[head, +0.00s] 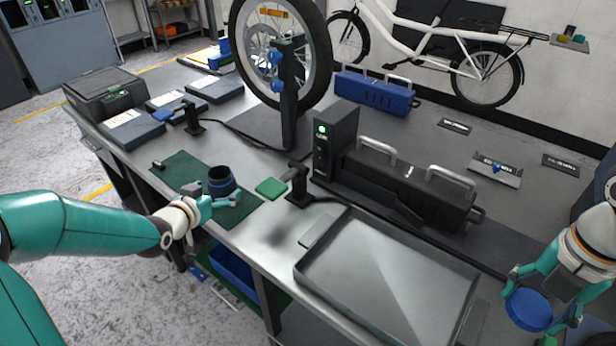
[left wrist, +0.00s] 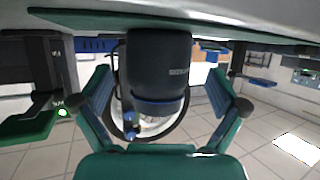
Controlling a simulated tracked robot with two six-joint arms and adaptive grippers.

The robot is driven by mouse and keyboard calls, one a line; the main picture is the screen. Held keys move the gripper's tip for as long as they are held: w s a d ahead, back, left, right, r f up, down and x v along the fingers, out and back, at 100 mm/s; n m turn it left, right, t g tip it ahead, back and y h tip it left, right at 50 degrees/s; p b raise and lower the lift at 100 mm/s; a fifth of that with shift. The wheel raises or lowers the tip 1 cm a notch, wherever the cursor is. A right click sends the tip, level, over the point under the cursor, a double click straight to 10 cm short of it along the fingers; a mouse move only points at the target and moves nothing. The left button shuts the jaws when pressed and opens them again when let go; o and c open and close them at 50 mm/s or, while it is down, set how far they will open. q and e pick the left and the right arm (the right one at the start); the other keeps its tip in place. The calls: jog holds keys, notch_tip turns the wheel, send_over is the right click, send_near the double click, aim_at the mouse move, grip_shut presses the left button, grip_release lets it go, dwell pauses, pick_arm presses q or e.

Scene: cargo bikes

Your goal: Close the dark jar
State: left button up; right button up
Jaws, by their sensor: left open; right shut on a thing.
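The dark jar (head: 221,182) stands upright on a green mat (head: 178,170) near the table's front edge. Its top has a blue rim and no lid on it. My left gripper (head: 215,196) is open at the jar, coming from the front left. In the left wrist view, which is upside down, the jar (left wrist: 158,65) stands between the two spread fingers, with gaps visible on both sides. My right gripper (head: 542,298) is shut on a round blue lid (head: 529,310) at the far right, beyond the grey tray.
A large grey tray (head: 318,282) lies right of the jar. A green block (head: 271,187) and a small black stand (head: 299,186) are beside the mat. A dark case (head: 400,190) and a wheel on a stand (head: 290,100) rise behind. Flat boxes lie at the back left.

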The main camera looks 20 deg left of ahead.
aim_at(223, 187)
pick_arm(q)
jog(key=shift+x, duration=1.55)
jog(key=shift+r, duration=0.1)
jog(key=c, duration=1.5)
notch_tip(223, 187, up, 10)
jog(key=shift+p, duration=0.5)
jog(key=o, duration=0.7)
jog(key=shift+c, duration=0.2)
jog(key=c, duration=0.9)
